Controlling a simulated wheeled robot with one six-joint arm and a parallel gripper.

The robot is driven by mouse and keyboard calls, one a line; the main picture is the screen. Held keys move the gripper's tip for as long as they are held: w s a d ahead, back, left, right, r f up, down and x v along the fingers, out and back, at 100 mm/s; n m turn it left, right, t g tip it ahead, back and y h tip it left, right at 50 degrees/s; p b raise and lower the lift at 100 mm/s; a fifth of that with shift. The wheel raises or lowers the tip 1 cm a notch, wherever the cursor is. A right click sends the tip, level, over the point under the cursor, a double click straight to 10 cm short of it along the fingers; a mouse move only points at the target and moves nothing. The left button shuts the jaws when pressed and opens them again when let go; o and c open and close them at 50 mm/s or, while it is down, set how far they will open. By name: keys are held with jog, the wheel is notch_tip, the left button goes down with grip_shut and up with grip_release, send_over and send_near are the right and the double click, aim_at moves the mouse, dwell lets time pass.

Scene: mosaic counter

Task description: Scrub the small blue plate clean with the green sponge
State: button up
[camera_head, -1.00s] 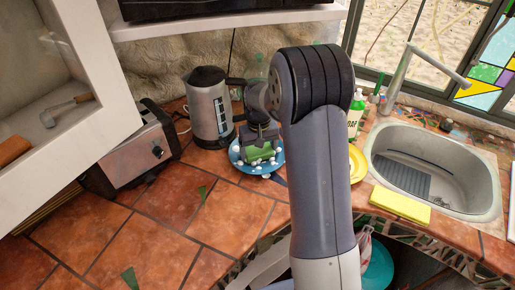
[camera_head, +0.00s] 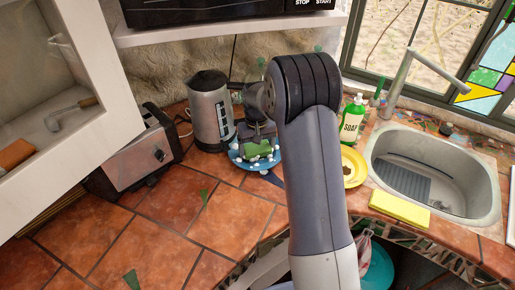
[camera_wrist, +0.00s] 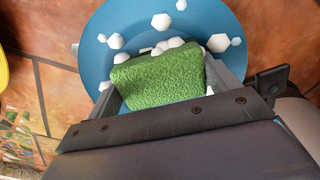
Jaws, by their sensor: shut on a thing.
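The small blue plate (camera_head: 237,157) lies on the tiled counter in front of the kettle. White foam blobs dot it; it also shows in the wrist view (camera_wrist: 100,22). My gripper (camera_head: 257,140) is over the plate, shut on the green sponge (camera_head: 253,151). In the wrist view the sponge (camera_wrist: 158,82) sits between the two fingers, over the plate's near part, with foam along its far edge. I cannot tell how much of the plate under the sponge is covered. My arm hides part of the counter right of the plate.
A steel kettle (camera_head: 209,112) stands just behind left of the plate, and a toaster (camera_head: 137,158) is farther left. At right are a yellow plate (camera_head: 352,160) with dark spots, a soap bottle (camera_head: 352,120), a yellow sponge (camera_head: 399,207) and the sink (camera_head: 390,143). The front-left counter is clear.

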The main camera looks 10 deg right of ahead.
jog(key=shift+s, duration=0.1)
jog(key=shift+s+r, duration=0.1)
jog(key=shift+s, duration=0.4)
jog(key=shift+w, duration=0.2)
jog(key=shift+w+a, duration=0.1)
jog(key=shift+w, duration=1.25)
jog(key=shift+s, duration=0.1)
jog(key=shift+s, duration=1.6)
